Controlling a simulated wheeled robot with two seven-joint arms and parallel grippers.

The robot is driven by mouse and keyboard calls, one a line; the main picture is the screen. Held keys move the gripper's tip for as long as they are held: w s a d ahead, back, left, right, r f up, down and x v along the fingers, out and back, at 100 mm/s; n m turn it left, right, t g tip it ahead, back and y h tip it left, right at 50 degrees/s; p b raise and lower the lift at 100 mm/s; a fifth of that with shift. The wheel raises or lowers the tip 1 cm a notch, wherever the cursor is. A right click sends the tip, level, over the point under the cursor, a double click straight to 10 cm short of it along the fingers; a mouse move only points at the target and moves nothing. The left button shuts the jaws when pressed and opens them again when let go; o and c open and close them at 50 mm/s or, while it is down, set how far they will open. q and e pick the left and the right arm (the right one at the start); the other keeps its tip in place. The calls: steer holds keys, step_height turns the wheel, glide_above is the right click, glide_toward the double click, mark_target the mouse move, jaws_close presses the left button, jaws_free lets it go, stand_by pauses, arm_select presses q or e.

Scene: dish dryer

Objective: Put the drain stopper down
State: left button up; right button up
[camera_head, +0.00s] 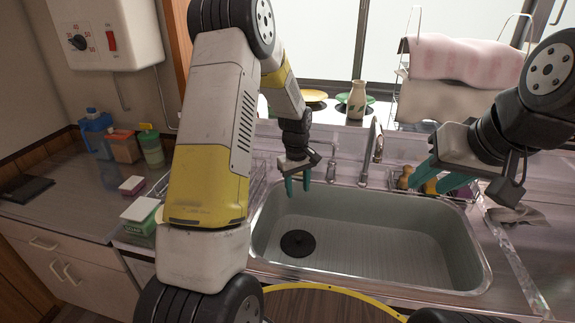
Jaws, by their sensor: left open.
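The drain stopper (298,243) is a black round disc on the floor of the steel sink (385,245), near its left end. I cannot tell whether it is seated in the drain. My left gripper (297,187) is above the back left part of the sink, higher than the stopper. Its teal fingers are apart, pointing down, with nothing between them. My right gripper (438,180) is over the back right edge of the sink, with its teal fingers apart and nothing seen between them.
A faucet (373,145) and a soap dispenser (332,165) stand behind the sink. Bottles (97,132) and containers (141,212) stand on the left counter. The sink basin is otherwise empty.

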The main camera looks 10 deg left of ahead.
arm_select(q)
steer(key=s+a+r+m+t+h, duration=0.1)
steer(key=s+r+m, duration=0.1)
steer(key=s+r, duration=0.6)
steer(key=s+r+m+t, duration=0.2)
steer(key=s+r, duration=0.2)
steer(key=r, duration=0.9)
steer(key=s+r+m+t, duration=0.1)
steer(key=s+r+m, duration=0.1)
steer(key=s, duration=0.6)
steer(key=s+r+m+t, duration=0.1)
steer(key=s+r, duration=0.3)
steer(key=s, duration=0.4)
steer(key=shift+m+h, duration=0.4)
steer(key=shift+m, duration=0.2)
steer(key=shift+c, duration=0.8)
steer(key=shift+a, duration=0.1)
